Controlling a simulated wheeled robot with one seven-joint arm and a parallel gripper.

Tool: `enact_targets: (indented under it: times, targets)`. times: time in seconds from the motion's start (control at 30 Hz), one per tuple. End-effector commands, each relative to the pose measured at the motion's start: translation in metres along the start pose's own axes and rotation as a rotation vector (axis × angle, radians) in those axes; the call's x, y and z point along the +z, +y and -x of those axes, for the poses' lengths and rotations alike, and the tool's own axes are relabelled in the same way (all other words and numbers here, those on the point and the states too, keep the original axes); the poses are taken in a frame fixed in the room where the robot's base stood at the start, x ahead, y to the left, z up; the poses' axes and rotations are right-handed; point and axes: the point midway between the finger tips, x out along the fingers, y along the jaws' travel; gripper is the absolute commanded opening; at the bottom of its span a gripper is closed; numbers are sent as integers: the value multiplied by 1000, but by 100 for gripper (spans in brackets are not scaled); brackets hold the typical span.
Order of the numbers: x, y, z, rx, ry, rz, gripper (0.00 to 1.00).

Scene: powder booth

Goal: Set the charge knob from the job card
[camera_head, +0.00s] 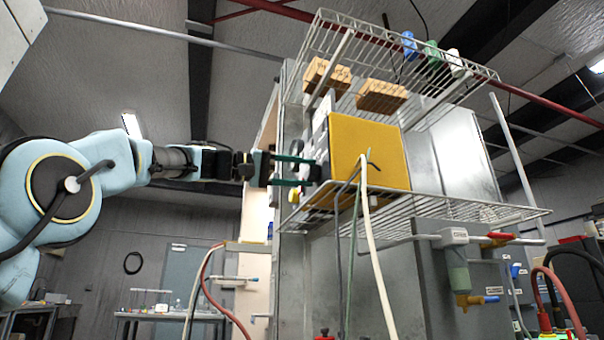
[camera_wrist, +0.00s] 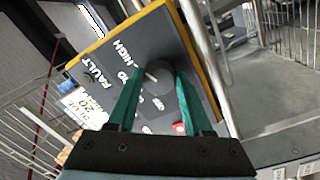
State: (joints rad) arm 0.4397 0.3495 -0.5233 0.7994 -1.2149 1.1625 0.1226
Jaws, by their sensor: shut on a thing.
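The control unit is a yellow box (camera_head: 368,150) on a wire shelf in the head view. Its grey front panel (camera_wrist: 115,50) fills the middle of the wrist view, tilted, with the words FAULT and TO HIGH. A dark round knob (camera_wrist: 160,84) with a pale pointer mark lies between my green fingers. My gripper (camera_wrist: 160,78) is shut on this knob. In the head view my gripper (camera_head: 314,171) reaches the panel side from the left; the knob is hidden there. A white card (camera_wrist: 83,108) beside the panel carries print reading partly BLUE and 20.
A red button (camera_wrist: 179,128) sits close to my right finger. Wire rack (camera_head: 450,205) bars surround the box. Wooden blocks (camera_head: 382,96) and several coloured bottles (camera_head: 433,54) stand above. Cables hang in front of the box.

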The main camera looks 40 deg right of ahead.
Motion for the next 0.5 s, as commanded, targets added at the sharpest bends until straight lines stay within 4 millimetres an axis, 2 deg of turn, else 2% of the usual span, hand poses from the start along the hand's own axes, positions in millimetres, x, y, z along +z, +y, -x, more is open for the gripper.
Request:
enact_targets:
  times: [0.23, 0.27, 0.5]
  targets:
    - [1, -1, 0, -1, -2, 0, 0]
    - [1, -1, 0, -1, -2, 0, 53]
    - [0, 0, 0, 0, -1, 0, 80]
